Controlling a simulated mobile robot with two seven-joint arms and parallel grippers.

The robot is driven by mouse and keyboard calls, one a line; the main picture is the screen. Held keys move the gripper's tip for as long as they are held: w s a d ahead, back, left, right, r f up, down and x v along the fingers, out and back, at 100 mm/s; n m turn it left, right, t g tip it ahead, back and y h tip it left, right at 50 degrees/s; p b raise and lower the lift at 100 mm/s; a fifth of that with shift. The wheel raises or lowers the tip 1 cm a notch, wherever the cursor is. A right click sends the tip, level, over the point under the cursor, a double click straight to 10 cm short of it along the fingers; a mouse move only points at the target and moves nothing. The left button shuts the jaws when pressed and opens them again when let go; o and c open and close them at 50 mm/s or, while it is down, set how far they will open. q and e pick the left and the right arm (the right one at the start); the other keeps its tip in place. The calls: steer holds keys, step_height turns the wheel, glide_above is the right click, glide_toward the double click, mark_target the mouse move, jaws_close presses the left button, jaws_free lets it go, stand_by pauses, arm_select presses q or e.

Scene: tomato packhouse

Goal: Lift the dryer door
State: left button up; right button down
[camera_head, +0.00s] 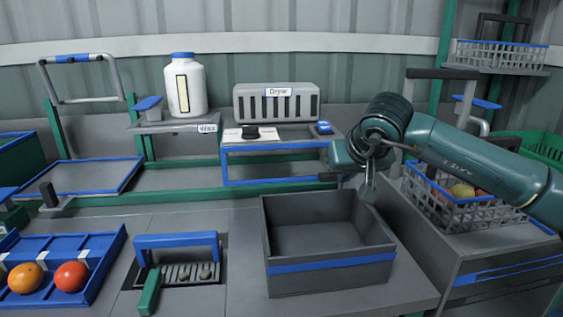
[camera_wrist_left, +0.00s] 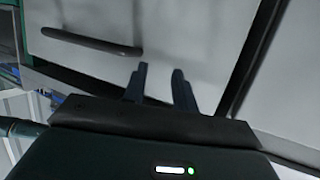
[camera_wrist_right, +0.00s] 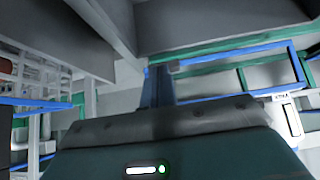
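The dryer (camera_head: 277,103) is a grey slatted box with a "Dryer" label, at the back middle of the head view. Below it is a blue-framed opening or panel (camera_head: 270,148); I cannot tell surely whether this is the door. A short dark bar (camera_head: 331,177) shows at its lower right. My right gripper (camera_head: 369,188) points down, right of that bar and apart from it, above the grey bin's back right corner. Its fingers (camera_wrist_right: 158,86) look shut together, with nothing seen between them. My left gripper (camera_wrist_left: 160,83) is open and empty, near a pale panel with a dark bar; it is outside the head view.
An empty grey bin (camera_head: 330,279) with a blue stripe stands in front. A white wire basket of fruit (camera_head: 470,216) is at right, under my right forearm. A white wax bottle (camera_head: 184,88) stands at left of the dryer. A blue tray (camera_head: 105,258) holds tomatoes.

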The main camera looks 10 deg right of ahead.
steer(key=shift+s+r+p, duration=0.1)
steer(key=shift+r+p, duration=1.85)
steer(key=shift+r, duration=0.8)
steer(key=s+b, duration=0.2)
steer(key=s, duration=0.4)
steer(key=shift+d, duration=0.15)
steer(key=shift+f, duration=0.1)
